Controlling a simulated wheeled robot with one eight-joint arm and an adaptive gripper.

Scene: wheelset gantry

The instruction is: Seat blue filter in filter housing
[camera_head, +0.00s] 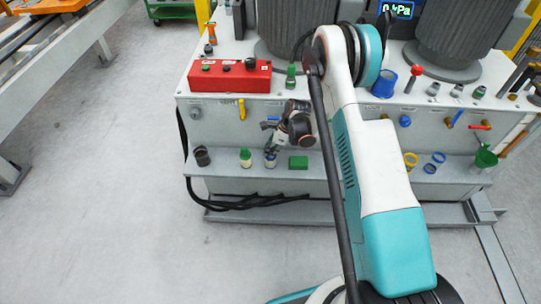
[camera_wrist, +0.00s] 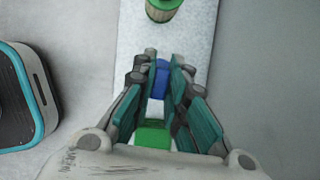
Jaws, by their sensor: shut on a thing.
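The blue filter (camera_wrist: 162,80) shows as a blue piece between the fingertips of my gripper (camera_wrist: 161,92) in the wrist view. My gripper is shut on it. In the head view my gripper (camera_head: 271,151) points down at the lower shelf, with the filter (camera_head: 270,162) at its tips. The fingers hide much of the filter, and I cannot tell whether its foot touches the shelf. No part is clearly marked as the filter housing. A blue open cup (camera_head: 384,83) stands on the upper deck, right of my arm, and may be it.
On the lower shelf (camera_head: 222,169), a green-topped cylinder (camera_head: 245,158) stands left of my gripper and a green block (camera_head: 298,162) right of it. A dark cup (camera_head: 202,156) is farther left. A red control box (camera_head: 229,75) and valves crowd the bench above.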

